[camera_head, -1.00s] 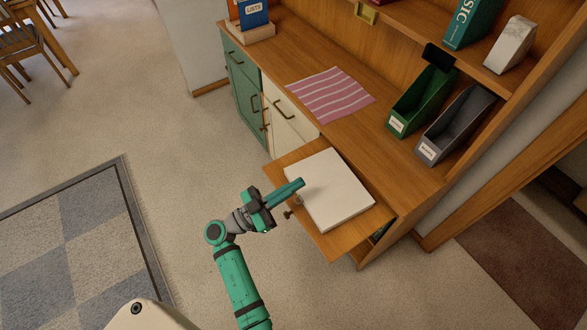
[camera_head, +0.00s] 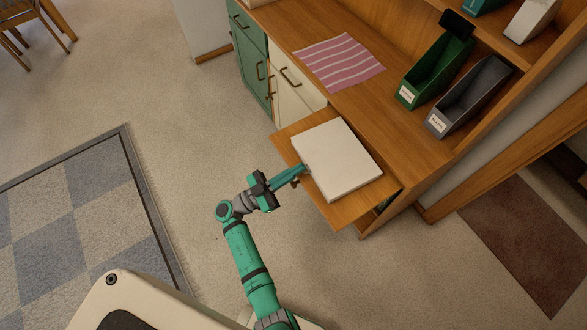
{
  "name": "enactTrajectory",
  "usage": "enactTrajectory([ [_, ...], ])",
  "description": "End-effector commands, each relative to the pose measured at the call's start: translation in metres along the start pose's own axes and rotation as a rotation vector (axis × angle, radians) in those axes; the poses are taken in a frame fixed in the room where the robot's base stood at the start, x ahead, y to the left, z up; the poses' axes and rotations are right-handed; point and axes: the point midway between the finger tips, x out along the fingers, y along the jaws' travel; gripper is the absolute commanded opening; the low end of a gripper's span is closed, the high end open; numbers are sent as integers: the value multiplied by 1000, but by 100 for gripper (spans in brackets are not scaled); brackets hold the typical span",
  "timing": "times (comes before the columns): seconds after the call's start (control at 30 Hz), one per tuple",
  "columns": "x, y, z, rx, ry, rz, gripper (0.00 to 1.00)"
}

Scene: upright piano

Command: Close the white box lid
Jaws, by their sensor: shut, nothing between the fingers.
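The white box (camera_head: 340,160) lies on a pulled-out wooden board (camera_head: 347,211) at the front of the cabinet. Its white top looks flat and level, with no raised lid showing. My gripper (camera_head: 303,171) is shut and empty, its teal fingers pointing right at the box's left edge. The fingertips are at or very close to that edge; I cannot tell whether they touch it. The box's far sides are hidden from this view.
The wooden counter holds a striped pink cloth (camera_head: 340,63), a green file holder (camera_head: 433,72) and a grey file holder (camera_head: 470,96). A green cabinet door (camera_head: 249,66) and a white drawer front (camera_head: 293,84) are beside the board.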

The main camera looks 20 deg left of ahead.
Motion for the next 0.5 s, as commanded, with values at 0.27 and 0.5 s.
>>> enactTrajectory([
  [0.27,0,0,-1,0,0,0,0],
  [0.5,1,-1,-22,2,0,0,0],
])
